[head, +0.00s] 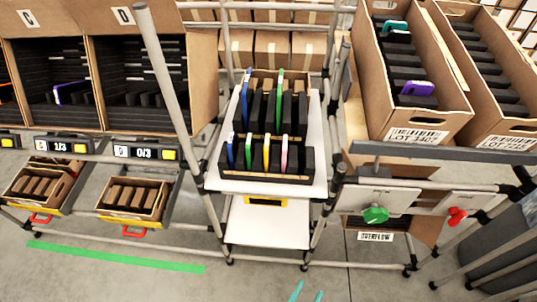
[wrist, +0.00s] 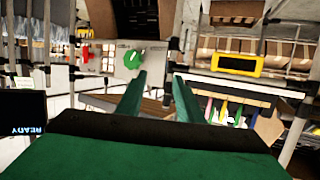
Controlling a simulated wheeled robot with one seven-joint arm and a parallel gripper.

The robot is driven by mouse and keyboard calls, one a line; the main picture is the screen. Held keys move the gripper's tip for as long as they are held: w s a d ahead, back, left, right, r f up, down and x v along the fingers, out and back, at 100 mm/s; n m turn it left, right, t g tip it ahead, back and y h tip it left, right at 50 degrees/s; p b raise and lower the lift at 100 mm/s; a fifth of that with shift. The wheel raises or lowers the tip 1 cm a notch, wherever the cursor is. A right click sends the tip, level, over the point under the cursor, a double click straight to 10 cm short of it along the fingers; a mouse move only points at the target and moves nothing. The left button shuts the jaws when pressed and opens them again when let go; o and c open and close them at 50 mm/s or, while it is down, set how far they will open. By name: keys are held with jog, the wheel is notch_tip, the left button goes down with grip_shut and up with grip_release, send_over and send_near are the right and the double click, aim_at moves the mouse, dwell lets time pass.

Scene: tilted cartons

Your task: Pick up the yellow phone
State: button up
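The yellow phone (head: 267,149) stands upright in a slot of the front row of a black slotted carton (head: 267,176) in the head view. That view looks inverted, and small coloured phones show right of the fingers.
The carton sits on a white shelf (head: 215,184) framed by grey poles (head: 172,90). Tilted cartons hold a purple phone (head: 418,88) at right and another (head: 72,93) at left. A green knob (head: 376,214) and a red knob (head: 457,215) stick out at right. Floor in front is clear.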

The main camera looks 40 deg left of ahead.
jog(key=w+a+r+n+y, duration=0.2)
jog(key=w+a, duration=0.6)
jog(key=w, duration=0.1)
jog(key=n+g+y, duration=0.3)
send_near(267, 147)
notch_tip(267, 147, down, 3)
jog(key=w+a, duration=0.1)
jog(key=w, duration=0.1)
jog(key=x, duration=1)
jog(key=shift+w+a, duration=0.15)
jog(key=shift+a, duration=0.25)
grip_shut()
